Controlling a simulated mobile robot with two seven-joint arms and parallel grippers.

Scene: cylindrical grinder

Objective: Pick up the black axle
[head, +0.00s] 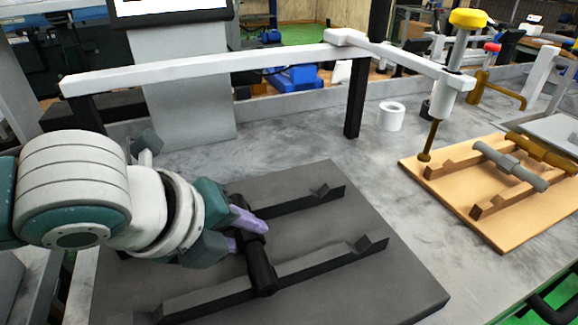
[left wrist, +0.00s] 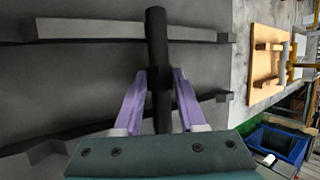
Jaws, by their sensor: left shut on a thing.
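The black axle (head: 260,268) lies across the two dark rails of the grey fixture plate (head: 400,290) in the head view. My left gripper (head: 254,226) has its purple fingers on either side of the axle's thicker middle part and is shut on it. In the left wrist view the axle (left wrist: 156,40) runs lengthwise between the two purple fingers of the left gripper (left wrist: 159,82), with its far end over a rail. I cannot tell whether the axle is clear of the rails. My right gripper is not in view.
A wooden board (head: 500,235) with a grey axle (head: 510,166) and a brown axle (head: 541,152) on rails is at right. A white beam (head: 200,70) on black posts spans the table's back. The grey table between plate and board is clear.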

